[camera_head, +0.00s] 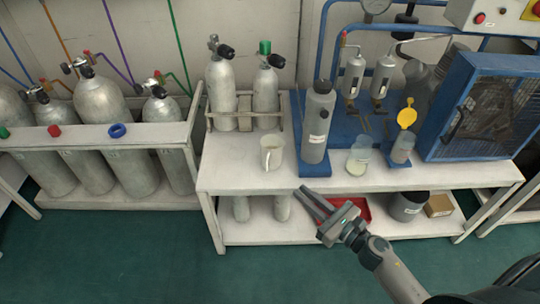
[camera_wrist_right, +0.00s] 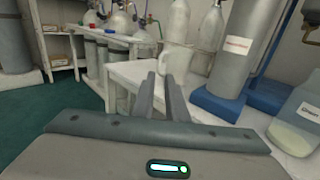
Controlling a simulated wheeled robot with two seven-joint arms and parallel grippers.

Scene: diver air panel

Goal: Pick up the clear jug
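A pale, see-through jug (camera_head: 271,152) with a handle stands upright on the white bench top, left of a tall grey cylinder. In the right wrist view the pale jug (camera_wrist_right: 176,55) stands just beyond the fingertips. My right gripper (camera_head: 311,190) is in front of the bench's front edge, below and to the right of the jug. Its two fingers are apart with nothing between them, and they point toward the bench. They also show in the right wrist view (camera_wrist_right: 161,85). The gripper does not touch the jug. My left gripper is in neither view.
The grey cylinder (camera_head: 317,125) on a blue base stands right of the jug. A clear container with pale liquid (camera_head: 358,157) stands farther right. Racked cylinders (camera_head: 222,95) stand behind the jug. The bench top (camera_head: 232,175) left of the jug is clear. A red tray (camera_head: 352,205) lies on the lower shelf.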

